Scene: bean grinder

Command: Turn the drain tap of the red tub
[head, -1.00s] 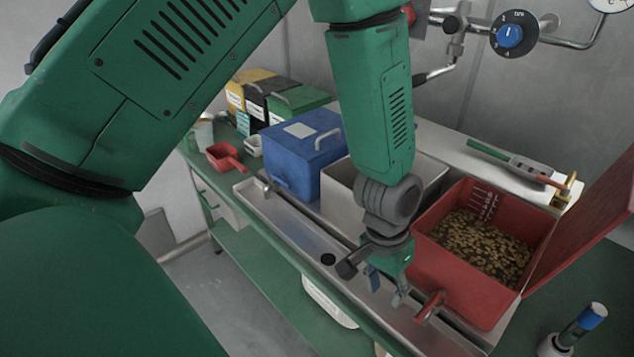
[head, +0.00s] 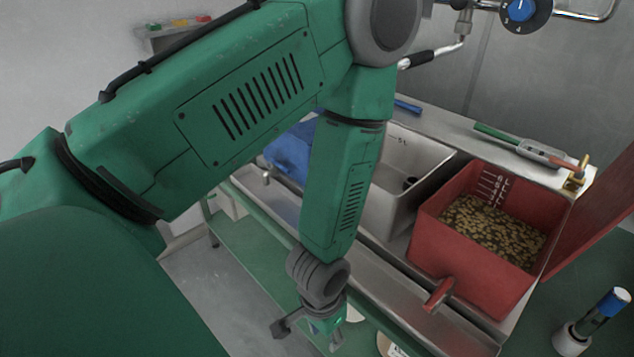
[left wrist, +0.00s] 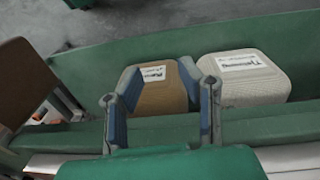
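The red tub (head: 432,240) stands at the right in the head view, holding brown beans (head: 490,232), with level marks on its inner wall. Its red drain tap (head: 438,293) sticks out low on the front side over a metal trough. My left gripper (head: 318,338) hangs to the left of the tap and lower in the picture, apart from it. In the left wrist view the gripper (left wrist: 163,95) has its two fingers spread, with nothing held between them. The tap cannot be made out clearly in the left wrist view. My right gripper is not in view.
A grey metal tub (head: 400,205) and a blue bin (head: 290,155) stand left of the red tub. The trough (head: 385,275) runs along the front. A brown labelled bag (left wrist: 158,95) and a white one (left wrist: 243,78) are below the gripper.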

